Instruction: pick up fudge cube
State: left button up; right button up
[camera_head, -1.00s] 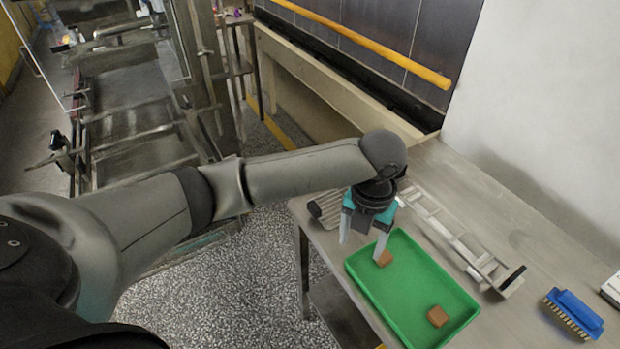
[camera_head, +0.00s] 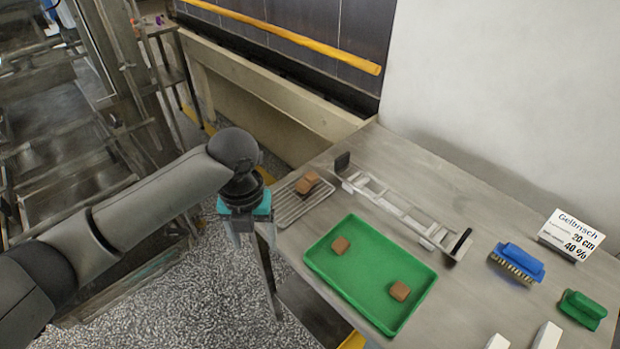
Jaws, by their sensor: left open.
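One brown fudge cube (camera_head: 340,244) lies in the upper left part of the green tray (camera_head: 362,222). Another fudge cube (camera_head: 400,291) lies toward the tray's right side. Brown cubes (camera_head: 306,182), apparently two touching, lie on a small wire rack (camera_head: 290,209) behind the tray. My right gripper cannot be made out.
A metal ladder-like frame (camera_head: 400,212) lies behind the tray. A blue brush (camera_head: 516,263), a green brush (camera_head: 582,308) and a lettered card (camera_head: 571,235) stand to the right. Two white pieces (camera_head: 547,336) at the bottom edge are cut off. The table between is clear.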

aim_at(311, 177)
jog(key=i+j+z, duration=0.15)
jog(key=z, duration=0.3)
jog(key=i+j+z, duration=0.2)
jog(key=z, duration=0.25)
jog(key=i+j+z, duration=0.1)
jog(key=j+z, duration=0.25)
jog(key=z, duration=0.15)
